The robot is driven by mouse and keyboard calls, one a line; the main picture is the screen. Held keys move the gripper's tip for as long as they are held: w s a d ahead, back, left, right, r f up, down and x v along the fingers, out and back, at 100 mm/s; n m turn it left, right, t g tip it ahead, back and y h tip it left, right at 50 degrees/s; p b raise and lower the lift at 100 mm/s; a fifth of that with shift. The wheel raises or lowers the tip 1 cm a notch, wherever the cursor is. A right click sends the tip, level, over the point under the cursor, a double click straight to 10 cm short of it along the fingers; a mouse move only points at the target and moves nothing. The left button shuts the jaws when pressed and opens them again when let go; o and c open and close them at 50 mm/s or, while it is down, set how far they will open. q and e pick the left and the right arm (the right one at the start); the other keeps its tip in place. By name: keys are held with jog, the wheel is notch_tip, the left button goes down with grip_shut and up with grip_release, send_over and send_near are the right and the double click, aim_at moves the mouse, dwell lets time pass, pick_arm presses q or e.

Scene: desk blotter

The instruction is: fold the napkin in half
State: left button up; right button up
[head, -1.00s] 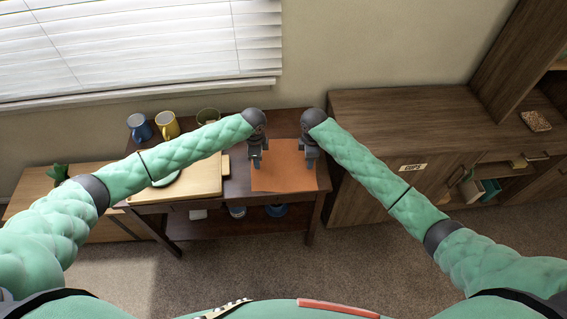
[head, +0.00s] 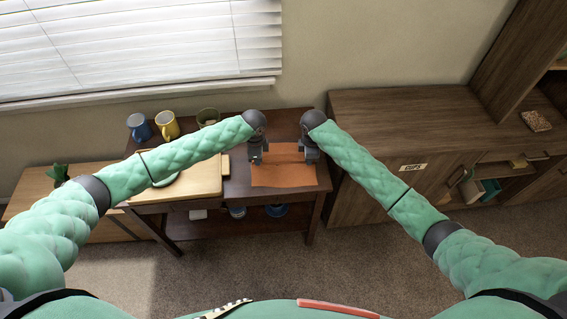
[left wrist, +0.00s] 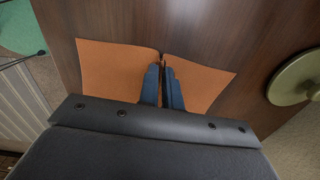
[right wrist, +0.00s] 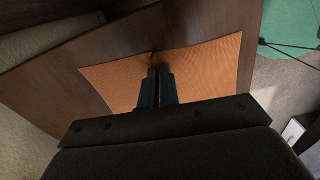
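The orange napkin (head: 283,177) lies on the dark wooden table, below and between my two grippers. My left gripper (head: 257,160) is at its left side and my right gripper (head: 311,157) at its right side. In the left wrist view, the fingers (left wrist: 163,64) are close together at the edge of the napkin (left wrist: 106,68), and the cloth puckers at the tips. In the right wrist view, the fingers (right wrist: 155,71) are also closed on the edge of the napkin (right wrist: 205,72), which creases there. The arms and grippers hide parts of the cloth in the head view.
A light wooden board (head: 202,187) lies left of the napkin. A brown cabinet (head: 390,120) stands to the right.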

pick_arm(q)
jog(key=shift+r, duration=0.2)
grip_shut()
pick_arm(e)
jog(key=shift+r, duration=0.2)
grip_shut()
